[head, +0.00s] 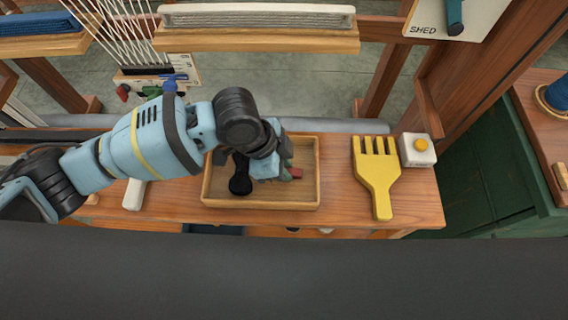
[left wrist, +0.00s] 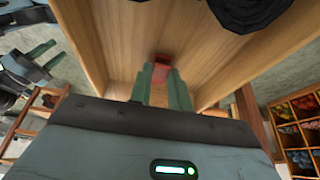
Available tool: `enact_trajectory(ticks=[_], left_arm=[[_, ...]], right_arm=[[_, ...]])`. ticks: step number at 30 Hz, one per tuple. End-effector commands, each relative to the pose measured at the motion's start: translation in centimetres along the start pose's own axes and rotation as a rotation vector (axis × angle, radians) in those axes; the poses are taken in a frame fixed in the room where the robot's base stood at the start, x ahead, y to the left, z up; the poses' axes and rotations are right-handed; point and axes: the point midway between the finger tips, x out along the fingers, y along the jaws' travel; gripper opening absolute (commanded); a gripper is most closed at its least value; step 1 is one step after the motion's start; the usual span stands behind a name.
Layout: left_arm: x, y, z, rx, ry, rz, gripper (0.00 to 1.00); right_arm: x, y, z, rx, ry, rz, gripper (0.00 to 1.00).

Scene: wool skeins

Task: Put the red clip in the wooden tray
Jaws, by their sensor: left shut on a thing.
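The wooden tray (head: 311,190) is a shallow, light-wood box on the bench in the middle of the head view. My left gripper (head: 289,168) reaches down over its right half. It is shut on the red clip (head: 295,173), which also shows between the green-grey fingers in the left wrist view (left wrist: 161,61). The clip lies within the tray's outline; I cannot tell whether it touches the floor. A black thing (head: 240,180) shows in the tray's left part, partly behind my arm. My right gripper (left wrist: 46,56) shows at the left of the left wrist view, fingers apart and empty.
A white bar (head: 135,194) lies left of the tray. Wooden loom beams (head: 258,38) cross behind. Cubbyholes of wool (left wrist: 298,132) show in the left wrist view.

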Motion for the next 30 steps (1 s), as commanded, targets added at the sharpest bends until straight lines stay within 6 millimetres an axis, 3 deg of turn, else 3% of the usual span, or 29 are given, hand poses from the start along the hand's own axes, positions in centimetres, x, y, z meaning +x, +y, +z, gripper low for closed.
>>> enact_trajectory(ticks=[6,7,11,22,30], left_arm=[[0.3,0.0,0.1,-0.001,0.000,0.001,0.00],[0.2,0.0,0.1,0.000,0.000,0.000,0.23],[0.2,0.0,0.1,0.000,0.000,0.000,0.40],[-0.2,0.0,-0.1,0.001,0.001,-0.002,0.41],[-4.5,-0.1,-0.1,0.001,0.001,-0.005,0.41]], right_arm=[[0.0,0.0,-0.1,0.000,0.001,0.000,0.36],[0.0,0.0,-0.1,0.000,0.002,0.000,0.36],[0.0,0.0,-0.2,0.000,0.003,0.000,0.36],[0.0,0.0,-0.2,0.000,0.004,0.000,0.36],[-0.5,0.0,-0.9,-0.002,0.013,0.001,0.36]])
